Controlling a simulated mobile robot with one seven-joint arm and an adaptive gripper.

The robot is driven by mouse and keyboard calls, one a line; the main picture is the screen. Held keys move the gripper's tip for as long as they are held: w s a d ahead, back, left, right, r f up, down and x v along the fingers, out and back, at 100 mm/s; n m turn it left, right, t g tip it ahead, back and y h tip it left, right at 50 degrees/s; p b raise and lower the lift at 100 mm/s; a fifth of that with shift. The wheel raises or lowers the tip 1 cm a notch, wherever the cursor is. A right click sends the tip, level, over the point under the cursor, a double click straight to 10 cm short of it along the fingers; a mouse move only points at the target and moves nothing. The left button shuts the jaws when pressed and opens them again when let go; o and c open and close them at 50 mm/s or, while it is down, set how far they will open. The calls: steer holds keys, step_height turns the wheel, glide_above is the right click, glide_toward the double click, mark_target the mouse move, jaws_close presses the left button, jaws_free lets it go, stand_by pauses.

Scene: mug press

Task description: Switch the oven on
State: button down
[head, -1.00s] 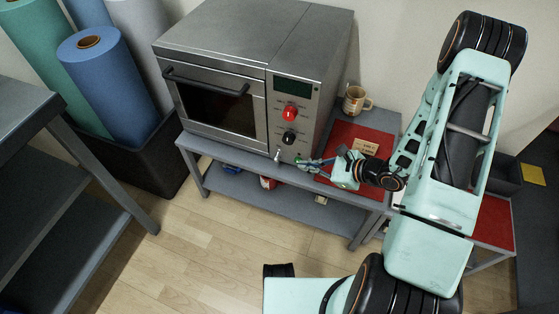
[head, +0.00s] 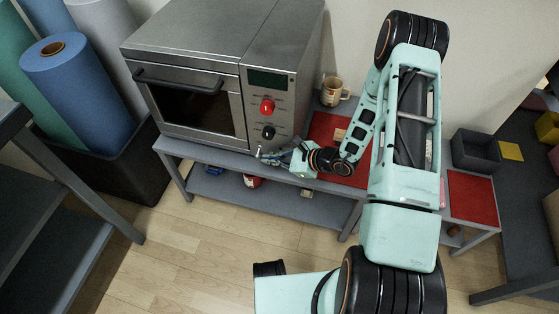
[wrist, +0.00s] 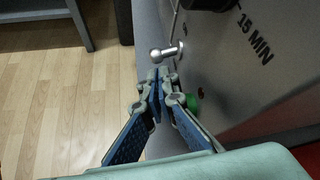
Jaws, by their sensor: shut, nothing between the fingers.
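The steel oven (head: 205,65) stands on a grey bench with its door closed. Its control panel has a dark display, a red knob (head: 267,107) and a black knob (head: 268,132). A small silver toggle lever (head: 259,153) sticks out low on the panel; it also shows in the wrist view (wrist: 165,52). My gripper (head: 268,156) is at the panel's bottom edge. In the wrist view my gripper (wrist: 160,78) is shut and empty, its tips just below the lever; I cannot tell if they touch. A green part (wrist: 192,102) is partly hidden behind the fingers.
A mug (head: 333,92) stands right of the oven, by a red mat (head: 324,126) on the bench (head: 175,148). A shelf below holds small items. Fabric rolls (head: 75,85) stand in a dark bin at left. A grey bin (head: 476,150) is at right.

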steer(key=shift+x, duration=0.9)
steer(key=shift+s+r+b, duration=0.25)
steer(key=shift+r+b, duration=0.3)
steer(key=shift+b, duration=0.1)
steer(key=shift+r, duration=0.1)
stand_by(0.4)
steer(key=shift+a+r+p, duration=0.1)
steer(key=shift+r+p, duration=0.35)
steer(key=shift+r, duration=0.25)
steer(key=shift+w+r, duration=0.1)
steer(key=shift+a+r, duration=0.1)
steer(key=shift+a, duration=0.05)
steer(key=v, duration=1.2)
steer(key=shift+d+f, duration=0.35)
